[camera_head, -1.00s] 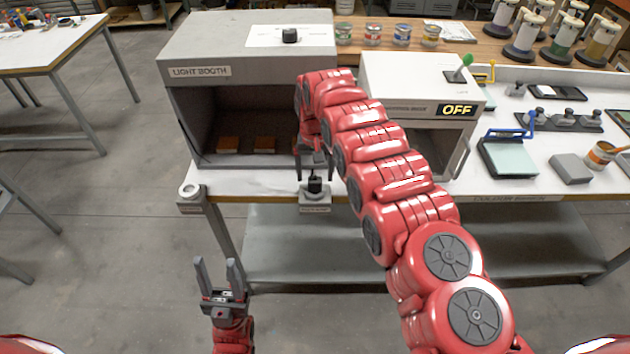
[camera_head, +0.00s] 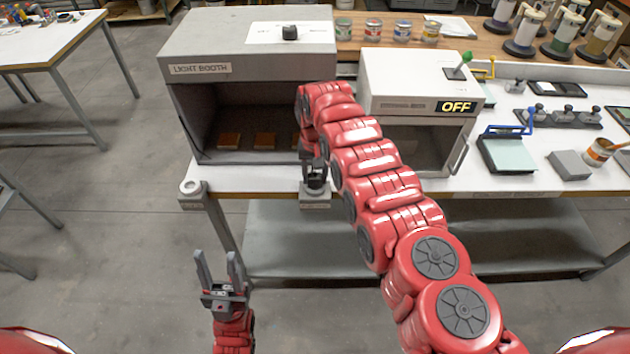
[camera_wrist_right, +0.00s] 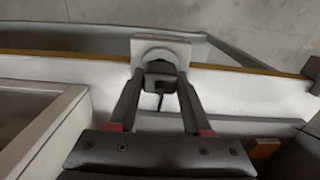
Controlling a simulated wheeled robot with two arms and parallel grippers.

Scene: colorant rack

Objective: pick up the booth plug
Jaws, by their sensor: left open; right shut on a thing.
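In the right wrist view the two fingers (camera_wrist_right: 160,85) close on either side of the dark plug (camera_wrist_right: 158,73), with the pale holder (camera_wrist_right: 138,48) beneath. The plug appears still at the holder; I cannot tell whether it is clear of it. My left gripper (camera_head: 220,275) is open and empty, low in front of the table.
The light booth (camera_head: 195,70) stands left of my right gripper, with several brown blocks inside. A white cabinet reading OFF (camera_head: 410,80) stands to its right. The floor around my left gripper is clear.

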